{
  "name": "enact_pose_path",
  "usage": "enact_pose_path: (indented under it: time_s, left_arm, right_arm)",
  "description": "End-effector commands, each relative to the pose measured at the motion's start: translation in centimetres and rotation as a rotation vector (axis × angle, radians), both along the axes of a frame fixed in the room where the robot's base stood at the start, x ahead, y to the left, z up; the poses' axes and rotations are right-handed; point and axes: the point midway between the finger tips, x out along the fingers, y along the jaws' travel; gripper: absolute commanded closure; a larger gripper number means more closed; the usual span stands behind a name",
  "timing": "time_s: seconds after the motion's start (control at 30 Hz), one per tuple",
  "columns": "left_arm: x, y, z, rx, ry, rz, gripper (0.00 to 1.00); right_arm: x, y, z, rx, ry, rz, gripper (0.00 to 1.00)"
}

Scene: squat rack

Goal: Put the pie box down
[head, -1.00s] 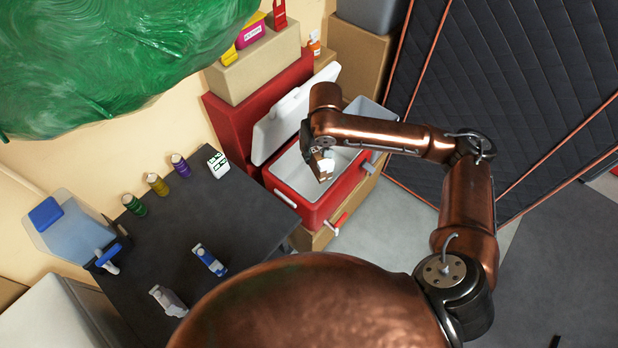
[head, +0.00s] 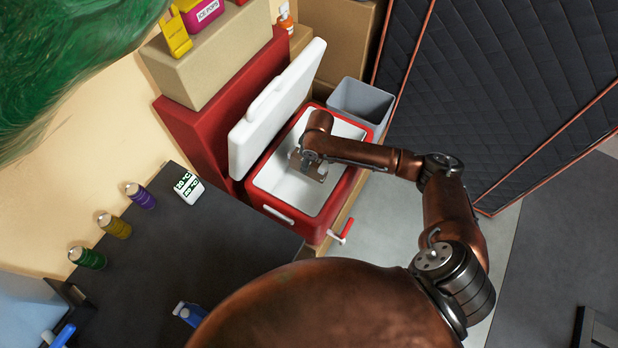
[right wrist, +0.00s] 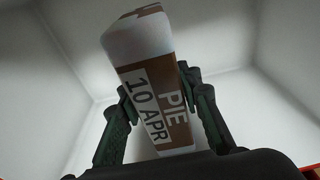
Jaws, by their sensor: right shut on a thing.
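The pie box (right wrist: 150,80) is brown and white and reads "PIE 10 APR" in the right wrist view. It sits tilted between the two fingers of my right gripper (right wrist: 163,110), which is shut on it. In the head view the right gripper (head: 312,165) is inside the open red cooler (head: 262,192), over its white interior, and the box there is small and mostly hidden. White walls surround the box in the wrist view. I cannot tell whether the box touches the cooler floor. My left gripper does not show.
The cooler's white lid (head: 275,110) stands open on its left side. A grey bin (head: 362,100) is behind it. A quilted dark panel (head: 490,90) stands at right.

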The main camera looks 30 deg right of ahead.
Motion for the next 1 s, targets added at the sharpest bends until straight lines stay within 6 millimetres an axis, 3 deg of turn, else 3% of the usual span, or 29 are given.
enact_pose_path:
  time_s: [0.1, 0.37, 0.6, 0.8, 1.0]
  left_arm:
    - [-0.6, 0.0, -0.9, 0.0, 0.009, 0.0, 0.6]
    - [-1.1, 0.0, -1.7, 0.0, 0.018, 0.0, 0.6]
    - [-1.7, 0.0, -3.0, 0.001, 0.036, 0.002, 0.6]
    - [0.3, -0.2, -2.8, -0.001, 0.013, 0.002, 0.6]
    - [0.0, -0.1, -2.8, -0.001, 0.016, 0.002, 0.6]
  right_arm:
    - [0.1, 0.2, -2.3, 0.001, 0.0, 0.002, 1.0]
    - [0.1, 0.2, -4.8, 0.001, 0.001, 0.0, 1.0]
    - [0.0, 0.0, -8.5, -0.001, 0.002, -0.002, 1.0]
    - [0.1, 0.0, -8.5, 0.001, -0.003, -0.002, 1.0]
    - [0.0, 0.0, -8.7, 0.001, -0.002, -0.003, 1.0]
